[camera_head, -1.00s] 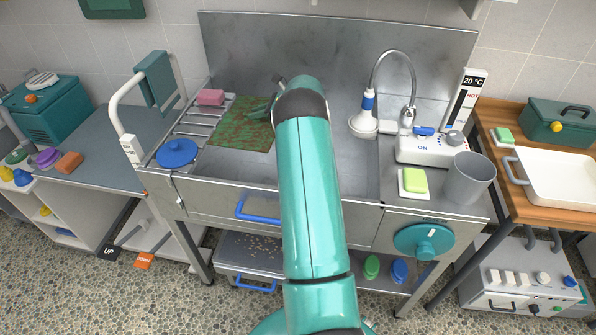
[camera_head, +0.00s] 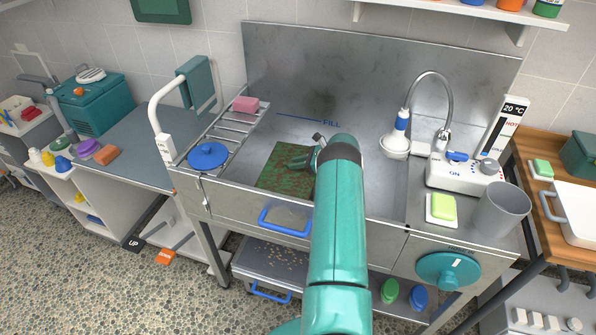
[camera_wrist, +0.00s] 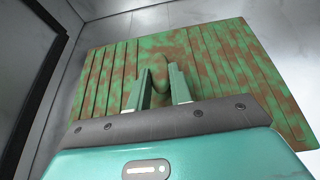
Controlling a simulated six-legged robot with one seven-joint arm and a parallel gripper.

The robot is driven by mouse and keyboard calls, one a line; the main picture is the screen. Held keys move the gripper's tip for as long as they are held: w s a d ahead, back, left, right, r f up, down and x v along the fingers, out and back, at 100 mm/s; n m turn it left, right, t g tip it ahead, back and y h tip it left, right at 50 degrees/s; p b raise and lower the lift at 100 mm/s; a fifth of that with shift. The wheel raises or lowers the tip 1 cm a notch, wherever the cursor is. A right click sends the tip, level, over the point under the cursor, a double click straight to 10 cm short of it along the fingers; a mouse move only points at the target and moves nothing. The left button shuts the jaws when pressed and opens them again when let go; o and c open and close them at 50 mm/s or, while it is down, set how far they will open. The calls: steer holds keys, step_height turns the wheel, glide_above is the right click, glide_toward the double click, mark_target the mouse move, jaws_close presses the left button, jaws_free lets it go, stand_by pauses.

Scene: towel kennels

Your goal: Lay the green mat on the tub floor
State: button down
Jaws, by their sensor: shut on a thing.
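The green mat (camera_head: 287,168) is slatted and mottled with brown. It lies roughly level inside the metal tub (camera_head: 385,185), at its left side near the front wall. My gripper (camera_head: 314,158) is at the mat's right edge in the head view. In the wrist view my gripper (camera_wrist: 158,78) is shut on a raised green part of the mat (camera_wrist: 225,62), and bare tub floor shows beyond the mat. I cannot tell whether the mat's underside touches the floor. My arm hides part of the tub.
A slatted rack (camera_head: 232,132) with a pink block (camera_head: 246,104) and a blue lid (camera_head: 208,155) borders the tub on the left. A shower head (camera_head: 396,147) hangs at the right. The tub floor behind the mat is clear, below the FILL mark (camera_head: 331,124).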

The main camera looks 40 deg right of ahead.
steer(key=shift+w+f, duration=0.1)
steer(key=shift+f, duration=1.75)
steer(key=shift+f, duration=0.1)
steer(key=c, duration=1.3)
jaws_free()
steer(key=shift+o, duration=0.2)
